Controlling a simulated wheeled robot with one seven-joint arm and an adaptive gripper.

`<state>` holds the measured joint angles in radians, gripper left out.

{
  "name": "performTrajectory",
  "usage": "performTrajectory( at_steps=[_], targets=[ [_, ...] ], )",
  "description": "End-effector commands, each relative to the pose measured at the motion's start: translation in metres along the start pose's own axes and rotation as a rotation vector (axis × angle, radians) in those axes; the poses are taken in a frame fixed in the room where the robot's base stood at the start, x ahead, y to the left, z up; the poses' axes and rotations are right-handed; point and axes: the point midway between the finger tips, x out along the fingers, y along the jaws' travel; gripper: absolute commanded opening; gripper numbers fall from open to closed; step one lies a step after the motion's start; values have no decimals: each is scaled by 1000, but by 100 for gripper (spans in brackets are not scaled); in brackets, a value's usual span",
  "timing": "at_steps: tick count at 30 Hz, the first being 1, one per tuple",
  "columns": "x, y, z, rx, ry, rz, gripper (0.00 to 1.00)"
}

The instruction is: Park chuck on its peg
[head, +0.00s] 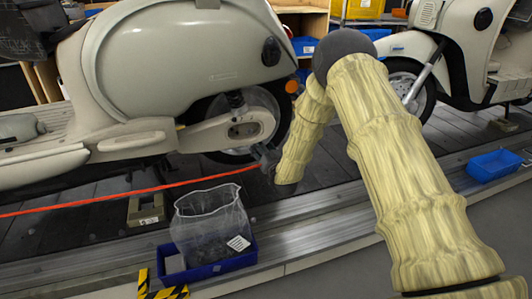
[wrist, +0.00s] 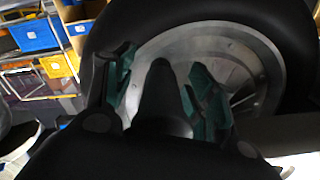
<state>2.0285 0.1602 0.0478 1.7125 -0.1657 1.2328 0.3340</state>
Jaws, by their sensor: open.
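My gripper (head: 264,158) is low beside the rear wheel of the near scooter in the head view. In the wrist view its teal-padded fingers (wrist: 160,88) stand apart, so it is open. A dark tapered shape (wrist: 157,95) shows between the fingers; I cannot tell whether it is the chuck or part of my gripper. A red hose or line (head: 120,200) crosses the head view from the left edge and ends close to my gripper. I cannot make out a chuck at its end. I cannot identify the peg in either view.
The cream scooter (head: 190,50) stands on the slat conveyor, its wheel (wrist: 255,50) close ahead of my gripper. A blue bin (head: 222,262) with a clear bag (head: 210,215), a beige block (head: 146,209) and another blue bin (head: 495,165) lie along the conveyor edge. A second scooter (head: 455,50) stands right.

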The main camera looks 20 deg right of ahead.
Motion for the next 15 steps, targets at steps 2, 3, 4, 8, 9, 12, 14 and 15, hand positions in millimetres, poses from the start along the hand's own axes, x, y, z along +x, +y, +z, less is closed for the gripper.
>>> performTrajectory(
  at_steps=[2, 3, 4, 8, 9, 12, 14, 15],
  targets=[
    [9, -8, -12, 0, 21, -12, 55],
    [9, -8, -12, 0, 21, -12, 55],
    [9, -8, -12, 0, 21, -12, 55],
    [9, -8, -13, 1, 22, -12, 55],
    [9, -8, -13, 0, 22, -12, 55],
    [9, -8, -13, 0, 22, -12, 55],
    [9, -8, -13, 0, 22, -12, 55],
    [9, -8, -13, 0, 22, -12, 52]
  ],
)
